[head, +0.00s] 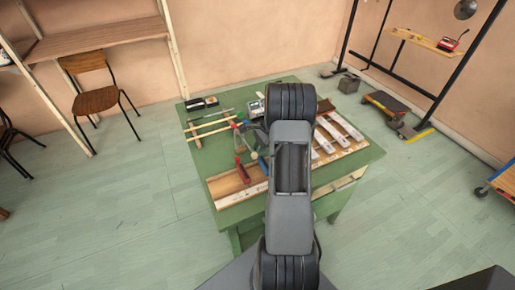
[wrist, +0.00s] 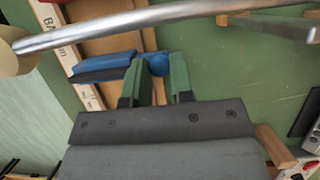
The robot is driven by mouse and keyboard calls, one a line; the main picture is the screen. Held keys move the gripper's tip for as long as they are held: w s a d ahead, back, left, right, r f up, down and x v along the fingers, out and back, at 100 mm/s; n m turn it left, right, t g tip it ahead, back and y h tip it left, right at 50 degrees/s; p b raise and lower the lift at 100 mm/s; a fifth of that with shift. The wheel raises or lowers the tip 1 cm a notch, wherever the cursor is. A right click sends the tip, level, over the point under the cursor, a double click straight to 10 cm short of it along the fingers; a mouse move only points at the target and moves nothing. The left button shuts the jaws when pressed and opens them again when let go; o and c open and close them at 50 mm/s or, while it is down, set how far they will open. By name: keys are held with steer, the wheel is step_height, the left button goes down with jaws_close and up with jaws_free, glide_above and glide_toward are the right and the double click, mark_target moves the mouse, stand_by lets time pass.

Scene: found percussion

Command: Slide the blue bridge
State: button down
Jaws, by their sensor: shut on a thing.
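The blue bridge (wrist: 104,66) shows in the wrist view as a long blue block with a rounded blue end (wrist: 158,63), lying across a wooden board with a lettered pale edge. My gripper (wrist: 159,70) has its two green fingers on either side of the rounded end and is shut on it. In the head view a small part of the blue bridge (head: 263,165) shows just left of my arm. My arm covers most of the gripper and the middle of the table there.
A metal rod (wrist: 150,20) with a pale round end crosses above the bridge in the wrist view. The floor left of the table is clear.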

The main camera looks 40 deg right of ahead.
steer(key=c, duration=1.3)
jaws_free()
steer(key=shift+w+a, duration=0.15)
steer(key=shift+a, duration=0.1)
steer(key=shift+o, duration=0.2)
steer(key=shift+d, duration=0.15)
steer(key=shift+r, duration=0.2)
steer(key=v, duration=1.3)
steer(key=shift+d+r, duration=0.2)
